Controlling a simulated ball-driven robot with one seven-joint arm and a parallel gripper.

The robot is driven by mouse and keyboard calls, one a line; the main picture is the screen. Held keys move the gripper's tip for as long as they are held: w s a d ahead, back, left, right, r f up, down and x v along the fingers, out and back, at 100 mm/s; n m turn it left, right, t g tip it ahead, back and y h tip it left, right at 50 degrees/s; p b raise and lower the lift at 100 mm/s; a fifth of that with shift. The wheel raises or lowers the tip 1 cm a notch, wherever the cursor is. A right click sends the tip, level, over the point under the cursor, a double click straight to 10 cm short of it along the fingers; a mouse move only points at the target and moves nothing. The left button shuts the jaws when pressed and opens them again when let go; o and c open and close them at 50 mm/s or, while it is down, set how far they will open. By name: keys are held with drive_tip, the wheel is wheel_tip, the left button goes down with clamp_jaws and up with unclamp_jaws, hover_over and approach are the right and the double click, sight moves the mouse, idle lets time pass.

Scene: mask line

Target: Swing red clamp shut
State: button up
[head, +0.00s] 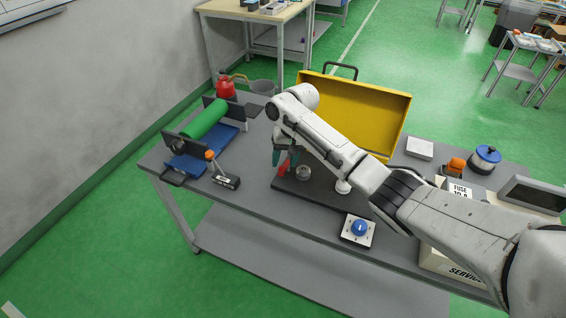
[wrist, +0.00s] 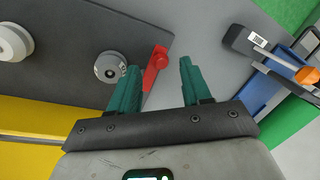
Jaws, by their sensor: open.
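In the head view the red clamp (head: 284,167) shows just below my fingers. My gripper (wrist: 160,66) is open, with teal fingers; it also shows in the head view (head: 280,152). In the wrist picture the clamp lies between the fingers, nearer the left one, whose tip partly overlaps its lower part. I cannot tell whether they touch. A round metal fitting (wrist: 110,67) sits on the plate left of the clamp.
A white knob (head: 343,187) stands on the plate. A yellow open case (head: 355,105) is behind my arm. A blue button box (head: 358,230) is at the front edge. A green roller (head: 205,118) on a blue stand and an orange-knobbed lever (head: 222,175) are left.

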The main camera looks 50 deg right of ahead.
drive_tip(key=shift+w+a+f, duration=0.1)
drive_tip(key=shift+f, duration=0.5)
drive_tip(key=shift+w+a+f, duration=0.1)
drive_tip(key=shift+f, duration=0.45)
drive_tip(key=shift+c, duration=0.4)
clamp_jaws()
